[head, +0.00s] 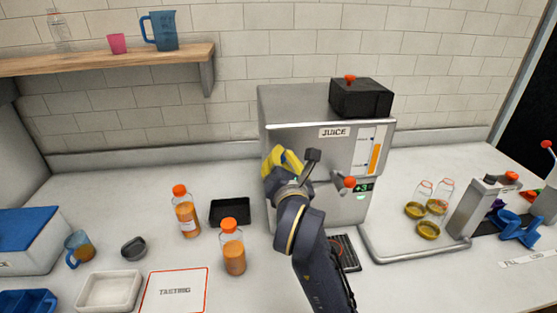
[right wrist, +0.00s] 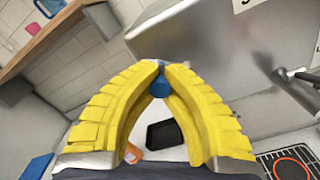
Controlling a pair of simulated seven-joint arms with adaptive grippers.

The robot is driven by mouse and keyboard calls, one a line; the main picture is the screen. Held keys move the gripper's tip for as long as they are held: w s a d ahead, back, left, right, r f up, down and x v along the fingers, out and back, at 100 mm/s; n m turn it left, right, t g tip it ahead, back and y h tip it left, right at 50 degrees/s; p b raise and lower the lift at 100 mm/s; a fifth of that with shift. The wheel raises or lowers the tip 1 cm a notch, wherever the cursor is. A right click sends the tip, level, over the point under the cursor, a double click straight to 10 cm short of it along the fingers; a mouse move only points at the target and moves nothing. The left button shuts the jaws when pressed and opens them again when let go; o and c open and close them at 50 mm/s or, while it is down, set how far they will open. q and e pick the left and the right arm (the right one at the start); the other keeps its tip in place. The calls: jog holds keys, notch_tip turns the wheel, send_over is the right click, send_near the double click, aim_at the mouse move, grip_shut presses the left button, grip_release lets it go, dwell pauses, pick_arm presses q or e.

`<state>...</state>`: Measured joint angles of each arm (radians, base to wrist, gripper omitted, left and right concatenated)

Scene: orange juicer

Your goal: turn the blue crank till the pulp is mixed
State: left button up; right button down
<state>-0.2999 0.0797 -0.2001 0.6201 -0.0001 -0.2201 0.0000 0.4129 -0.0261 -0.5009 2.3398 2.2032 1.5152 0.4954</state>
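The grey juicer (head: 290,105), labelled JUICE, stands at the back of the counter. My right gripper (head: 283,160) is at the left side of the juicer's front, with its yellow fingers raised. In the right wrist view, the blue crank (right wrist: 160,88) shows as a knob between the two fingertips (right wrist: 161,68), which close in on it from both sides. In the head view my gripper hides the crank. The pulp cannot be seen. My left gripper is in neither view.
Orange bottles (head: 187,215) (head: 233,250) and a black tray (head: 230,211) stand left of my right arm. A black box (head: 361,97) sits on the juicer. Open counter lies behind the bottles.

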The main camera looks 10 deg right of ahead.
aim_at(283, 154)
jog(key=shift+d+r+m, duration=0.25)
jog(key=shift+m, duration=0.65)
jog(key=c, duration=1.3)
grip_release()
jog(key=shift+r, duration=0.1)
notch_tip(283, 154, up, 10)
jog(key=shift+f, duration=0.1)
jog(key=shift+d, duration=0.15)
